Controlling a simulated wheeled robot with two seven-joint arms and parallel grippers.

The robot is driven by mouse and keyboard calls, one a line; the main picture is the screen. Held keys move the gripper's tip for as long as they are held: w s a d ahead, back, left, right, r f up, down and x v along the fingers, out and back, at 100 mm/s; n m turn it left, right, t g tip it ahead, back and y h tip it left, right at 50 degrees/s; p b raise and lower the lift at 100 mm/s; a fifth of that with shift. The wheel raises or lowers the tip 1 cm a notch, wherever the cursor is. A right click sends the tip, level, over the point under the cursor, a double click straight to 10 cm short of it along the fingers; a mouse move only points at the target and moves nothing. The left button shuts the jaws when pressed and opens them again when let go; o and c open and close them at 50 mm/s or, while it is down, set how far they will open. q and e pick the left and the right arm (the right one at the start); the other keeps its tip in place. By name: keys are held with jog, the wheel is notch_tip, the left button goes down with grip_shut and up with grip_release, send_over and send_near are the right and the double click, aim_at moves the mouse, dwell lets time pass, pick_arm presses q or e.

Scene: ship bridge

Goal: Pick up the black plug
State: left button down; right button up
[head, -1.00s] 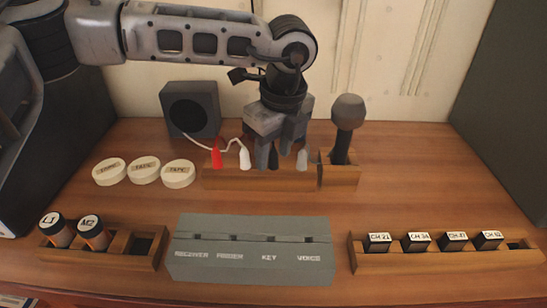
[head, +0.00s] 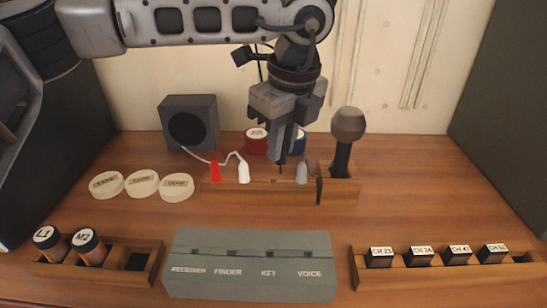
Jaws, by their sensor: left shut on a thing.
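My left gripper (head: 284,152) hangs over the wooden plug rack (head: 232,193) at the back middle of the desk. It is shut on the black plug (head: 281,170), whose lower end points down just above the rack. The upper part of the plug is hidden between the fingers. A red plug (head: 215,172) and a white plug (head: 243,173) stand in the rack to the left, and a grey plug (head: 302,173) stands to the right. My right gripper is not in view.
A microphone (head: 345,135) stands in a wooden holder right of the rack. A speaker (head: 189,122) and several round tape discs (head: 142,184) are at left. A red can (head: 256,141) and a blue can (head: 300,142) stand behind. A grey panel (head: 250,264) lies in front.

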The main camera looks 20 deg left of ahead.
pick_arm(q)
jog(key=s+d+r+b, duration=0.2)
jog(key=s+d+r, duration=0.3)
jog(key=d, duration=0.5)
notch_tip(320, 180, up, 3)
jog(key=shift+s+d+f, duration=0.2)
jog(key=shift+s+d, duration=0.15)
jog(key=shift+s, duration=0.05)
